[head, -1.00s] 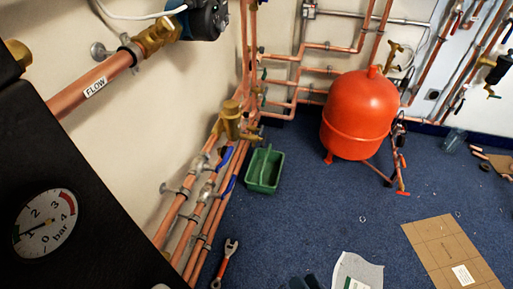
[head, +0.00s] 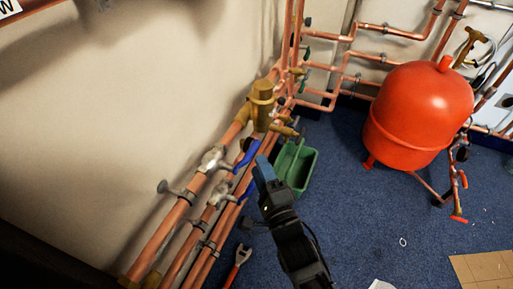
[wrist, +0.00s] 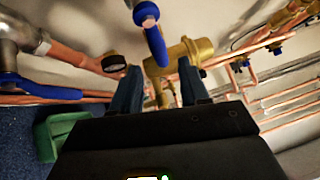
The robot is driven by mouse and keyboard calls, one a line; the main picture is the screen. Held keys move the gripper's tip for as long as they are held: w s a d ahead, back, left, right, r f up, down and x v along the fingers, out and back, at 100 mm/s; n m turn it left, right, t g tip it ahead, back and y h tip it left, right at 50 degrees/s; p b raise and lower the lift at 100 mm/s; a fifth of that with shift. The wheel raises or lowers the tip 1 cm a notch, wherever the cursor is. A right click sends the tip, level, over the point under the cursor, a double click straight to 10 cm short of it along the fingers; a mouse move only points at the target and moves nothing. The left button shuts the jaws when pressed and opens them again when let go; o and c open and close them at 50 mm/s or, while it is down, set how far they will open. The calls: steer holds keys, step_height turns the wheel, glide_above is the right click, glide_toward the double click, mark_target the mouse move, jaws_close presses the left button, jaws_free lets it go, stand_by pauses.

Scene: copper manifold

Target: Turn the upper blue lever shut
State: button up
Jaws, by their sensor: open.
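The upper blue lever (head: 248,153) sits on a silver valve (head: 214,158) on the upper copper pipe along the wall. It lies roughly along the pipe. In the wrist view the lever (wrist: 156,46) hangs in the upper middle, in front of a brass fitting. My gripper (head: 264,168) is open, with blue fingers, just right of the levers in the head view. In the wrist view its fingers (wrist: 160,84) stand apart, with the lever's tip above the gap between them. I cannot tell whether they touch it.
A lower blue lever (head: 247,190) is close by and shows at left in the wrist view (wrist: 42,88). A brass valve body (head: 262,104) stands beyond. A green crate (head: 301,162), a wrench (head: 238,262) and a red tank (head: 420,115) are on or above the blue floor.

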mark_target(252, 147)
steer(key=b+x, duration=0.1)
steer(key=x, duration=0.5)
steer(key=shift+w+a+b, duration=0.15)
steer(key=shift+w+b, duration=0.1)
steer(key=shift+b, duration=0.1)
steer(key=shift+c, duration=0.3)
jaws_close()
